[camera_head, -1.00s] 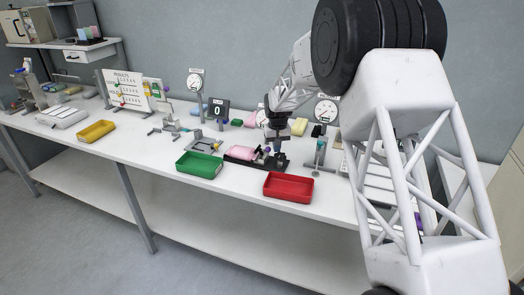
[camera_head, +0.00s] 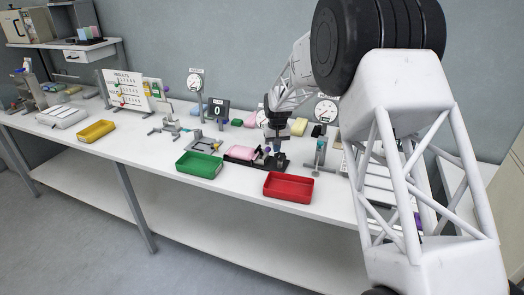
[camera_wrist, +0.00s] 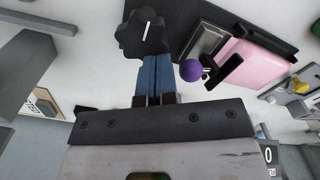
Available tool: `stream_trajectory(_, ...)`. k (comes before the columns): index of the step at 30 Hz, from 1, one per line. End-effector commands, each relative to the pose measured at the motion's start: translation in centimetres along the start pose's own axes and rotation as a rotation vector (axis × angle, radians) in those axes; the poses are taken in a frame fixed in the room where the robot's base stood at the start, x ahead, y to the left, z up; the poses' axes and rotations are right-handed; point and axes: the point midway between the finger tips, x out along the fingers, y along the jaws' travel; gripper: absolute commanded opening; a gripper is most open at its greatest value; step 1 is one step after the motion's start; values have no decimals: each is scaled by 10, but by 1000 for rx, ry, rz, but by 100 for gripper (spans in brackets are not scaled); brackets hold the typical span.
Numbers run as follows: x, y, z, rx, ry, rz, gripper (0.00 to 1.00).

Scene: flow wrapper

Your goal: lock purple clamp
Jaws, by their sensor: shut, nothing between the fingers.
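The purple clamp shows as a purple ball knob (camera_wrist: 191,70) on a dark lever in the wrist view, beside the pink block (camera_wrist: 258,70) on the black fixture (camera_wrist: 188,14). The pink block also shows in the head view (camera_head: 240,152). My gripper (camera_wrist: 153,60) is shut and empty, its blue fingers together just left of the purple ball, with a small gap in the picture. The fingertips point at a dark lobed knob (camera_wrist: 140,32) with a white line; I cannot tell whether they touch it. In the head view my gripper (camera_head: 278,150) is over the fixture's right end.
A green tray (camera_head: 199,165) stands left of the fixture and a red tray (camera_head: 288,188) at its front right. A gauge stand (camera_head: 320,150) is close on the right. White table (camera_head: 140,155) shows bare farther left.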

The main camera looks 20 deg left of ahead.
Motion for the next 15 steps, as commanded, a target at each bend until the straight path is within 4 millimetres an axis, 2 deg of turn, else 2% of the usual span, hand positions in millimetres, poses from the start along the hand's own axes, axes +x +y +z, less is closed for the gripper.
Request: stream_trajectory(15,0,-6,-4,0,0,0,0)
